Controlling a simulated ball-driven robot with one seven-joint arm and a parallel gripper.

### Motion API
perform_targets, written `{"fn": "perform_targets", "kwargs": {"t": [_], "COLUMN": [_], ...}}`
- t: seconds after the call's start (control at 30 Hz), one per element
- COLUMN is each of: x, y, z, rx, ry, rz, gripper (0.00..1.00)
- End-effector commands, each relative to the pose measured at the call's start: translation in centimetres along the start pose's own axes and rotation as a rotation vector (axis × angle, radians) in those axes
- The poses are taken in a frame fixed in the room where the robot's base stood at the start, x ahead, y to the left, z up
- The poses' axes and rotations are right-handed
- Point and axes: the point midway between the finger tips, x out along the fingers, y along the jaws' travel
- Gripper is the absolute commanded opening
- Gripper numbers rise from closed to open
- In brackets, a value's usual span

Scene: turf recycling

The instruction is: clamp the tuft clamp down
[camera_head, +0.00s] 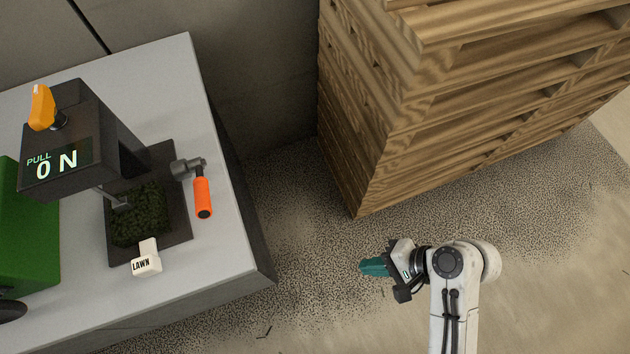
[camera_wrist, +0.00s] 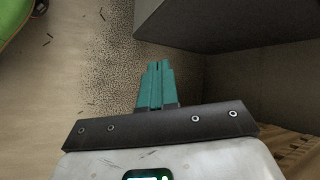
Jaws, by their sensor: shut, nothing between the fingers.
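The tuft clamp (camera_head: 202,195), with an orange handle and a grey metal head, sits at the right edge of a dark plate (camera_head: 178,212) on the grey bench. Its handle points toward the front of the bench. I cannot tell from this view how far it is tilted. A dark green turf tuft (camera_head: 138,218) lies on the plate to the left of the clamp. My gripper (camera_head: 372,267) has teal fingers and is off the bench, to the right of the clamp and well apart from it. In the wrist view the fingers (camera_wrist: 156,84) are together and empty.
A dark machine (camera_head: 70,140) with a "PULL ON" display and an orange lever (camera_head: 42,108) stands over the tuft. A white "LAWN" tag (camera_head: 146,262) is in front. The bench (camera_head: 225,245) edge and stacked wooden pallets (camera_head: 400,120) border open floor around my gripper.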

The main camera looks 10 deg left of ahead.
Motion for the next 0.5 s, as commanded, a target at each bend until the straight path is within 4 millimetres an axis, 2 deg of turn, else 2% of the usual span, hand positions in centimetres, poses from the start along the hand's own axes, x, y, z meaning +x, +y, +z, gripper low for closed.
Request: {"fn": "perform_targets", "kwargs": {"t": [0.03, 0.2, 0.33, 0.5], "x": [2.1, 7.0, 9.0, 9.0], "y": [-0.9, -6.2, -10.7, -15.7], "z": [-0.2, 1.5, 3.6, 6.0], "rx": [0.058, 0.352, 0.595, 0.855], "ry": [-0.062, -0.381, -0.684, -1.068], "rz": [-0.043, -0.179, -0.208, -0.135], "gripper": [0.0, 0.0, 0.0, 0.0]}}
